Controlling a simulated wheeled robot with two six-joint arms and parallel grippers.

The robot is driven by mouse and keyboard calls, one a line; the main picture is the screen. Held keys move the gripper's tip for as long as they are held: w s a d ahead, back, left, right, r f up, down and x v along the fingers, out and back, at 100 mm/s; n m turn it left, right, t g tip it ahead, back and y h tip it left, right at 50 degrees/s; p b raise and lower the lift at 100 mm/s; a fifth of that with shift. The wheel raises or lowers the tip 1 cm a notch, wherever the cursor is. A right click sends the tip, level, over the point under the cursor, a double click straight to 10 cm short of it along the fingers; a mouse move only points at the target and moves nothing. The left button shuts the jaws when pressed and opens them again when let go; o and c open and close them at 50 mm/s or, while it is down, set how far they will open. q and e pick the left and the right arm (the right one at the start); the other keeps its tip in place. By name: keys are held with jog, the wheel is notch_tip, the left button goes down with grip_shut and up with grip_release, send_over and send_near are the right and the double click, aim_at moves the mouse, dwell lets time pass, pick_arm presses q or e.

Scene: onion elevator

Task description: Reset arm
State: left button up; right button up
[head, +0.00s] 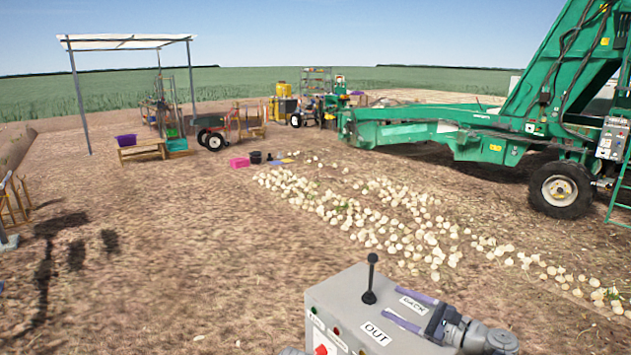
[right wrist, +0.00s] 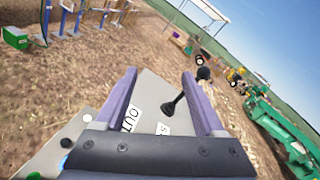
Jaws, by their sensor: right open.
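A grey control box (head: 335,297) stands at the bottom centre of the head view. A black lever (head: 371,275) with a round knob rises from its top, beside an "OUT" label (head: 377,334) and a second label. My right gripper (head: 393,300) is open, its purple fingers over the box top, just right of the lever. In the right wrist view, the lever (right wrist: 174,103) shows between and beyond the fingers, its knob overlapping the right finger's line; nothing is clamped. Contact cannot be told.
A green harvesting machine (head: 470,140) with a black wheel stands at the right. Rows of pale onions (head: 400,235) lie on the soil. The soil at left is mostly clear.

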jog(key=s+a+f+n+g+h+b, duration=0.25)
jog(key=s+a+f+n+g, duration=0.3)
jog(key=f, duration=0.45)
jog(key=s+a+f+n+g+h+b, duration=0.1)
jog(key=s+a+f+n+g+b, duration=0.25)
jog(key=a+f+n, duration=0.5)
pick_arm(q)
notch_tip(320, 180, down, 12)
jog(key=b, duration=0.6)
jog(key=shift+w+f, duration=0.2)
jog(key=shift+w, duration=0.05)
pick_arm(e)
jog(key=s+f+n+g+h, duration=0.3)
jog(key=s+f+n+h, duration=0.5)
jog(key=f, duration=0.6)
jog(key=n+h, duration=0.2)
jog(key=shift+s+d+f+n, duration=0.15)
jog(key=shift+s+d+n, duration=0.1)
jog(key=shift+n, duration=0.15)
jog(key=shift+w, duration=0.1)
